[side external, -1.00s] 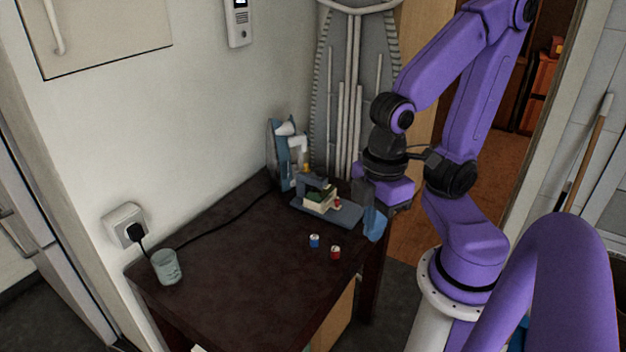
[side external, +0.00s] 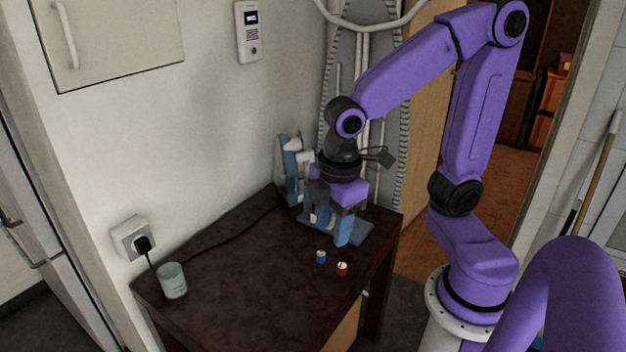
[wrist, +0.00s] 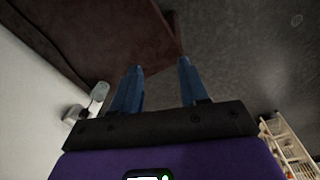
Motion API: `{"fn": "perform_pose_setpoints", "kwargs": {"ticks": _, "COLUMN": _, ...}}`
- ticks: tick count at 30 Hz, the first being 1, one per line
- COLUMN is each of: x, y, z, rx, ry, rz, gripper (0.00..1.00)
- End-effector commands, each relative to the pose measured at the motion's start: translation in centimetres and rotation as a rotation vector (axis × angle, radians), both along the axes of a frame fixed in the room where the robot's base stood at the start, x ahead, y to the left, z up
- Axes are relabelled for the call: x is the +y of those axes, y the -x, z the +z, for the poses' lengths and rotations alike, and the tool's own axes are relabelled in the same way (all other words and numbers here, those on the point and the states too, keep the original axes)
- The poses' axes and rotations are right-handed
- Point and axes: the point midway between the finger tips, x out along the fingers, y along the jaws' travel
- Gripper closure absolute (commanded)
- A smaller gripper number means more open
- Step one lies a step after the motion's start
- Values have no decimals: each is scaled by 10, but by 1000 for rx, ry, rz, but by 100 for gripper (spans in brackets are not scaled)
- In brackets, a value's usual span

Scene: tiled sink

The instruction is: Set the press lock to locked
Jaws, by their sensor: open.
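The press (side external: 291,172), a blue and white upright machine with a grey-blue base plate (side external: 358,234), stands at the back corner of the dark table. My gripper (side external: 332,228) is over the base plate and right in front of the press. Its blue fingers are apart with nothing seen between them; whether they touch the press cannot be told. My gripper covers most of the middle of the press, and the lock cannot be made out.
A small blue can (side external: 321,257) and a red can (side external: 342,269) stand on the table in front of the plate. A glass cup (side external: 172,281) stands at the left, near a wall socket (side external: 132,238) with a black cord. The table's middle (side external: 245,285) is clear.

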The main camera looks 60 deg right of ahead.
Motion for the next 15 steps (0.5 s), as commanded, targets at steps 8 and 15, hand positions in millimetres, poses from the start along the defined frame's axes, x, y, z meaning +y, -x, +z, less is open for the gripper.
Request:
{"fn": "perform_pose_setpoints", "kwargs": {"ticks": 8, "x": -25, "y": -119, "z": 2, "rx": -36, "ry": 97, "rz": 96, "gripper": 56}}
{"fn": "perform_pose_setpoints", "kwargs": {"ticks": 15, "x": -89, "y": -210, "z": -5, "rx": -27, "ry": 196, "rz": 181, "gripper": 56}}
